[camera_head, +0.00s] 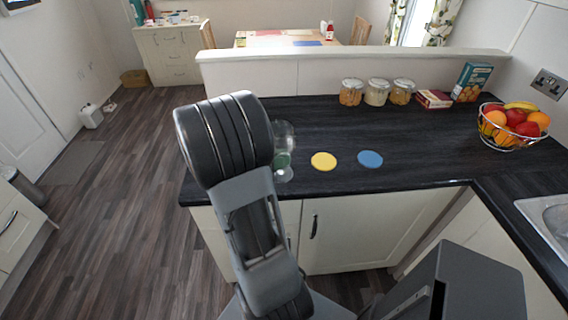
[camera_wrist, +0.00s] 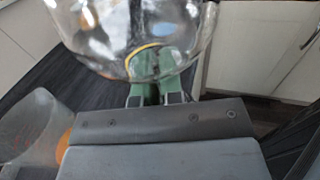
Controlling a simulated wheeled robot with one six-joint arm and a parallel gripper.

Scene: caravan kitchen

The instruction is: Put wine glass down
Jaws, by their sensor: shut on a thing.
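The clear wine glass (camera_head: 284,134) shows in the head view just right of my arm, at the left end of the dark worktop. Its foot (camera_head: 284,175) is near the front edge; I cannot tell whether it touches the worktop. In the wrist view the glass bowl (camera_wrist: 140,35) fills the top middle. My gripper (camera_wrist: 155,88) has green fingers, shut on the glass below the bowl. My arm hides the gripper's body in the head view. A green patch beside the stem there may be a fingertip or a coaster.
A yellow coaster (camera_head: 323,161) and a blue coaster (camera_head: 370,159) lie right of the glass. Glass jars (camera_head: 377,92), boxes (camera_head: 471,82) and a fruit bowl (camera_head: 513,127) stand farther back and right. A sink (camera_head: 548,215) is at right. The worktop between is clear.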

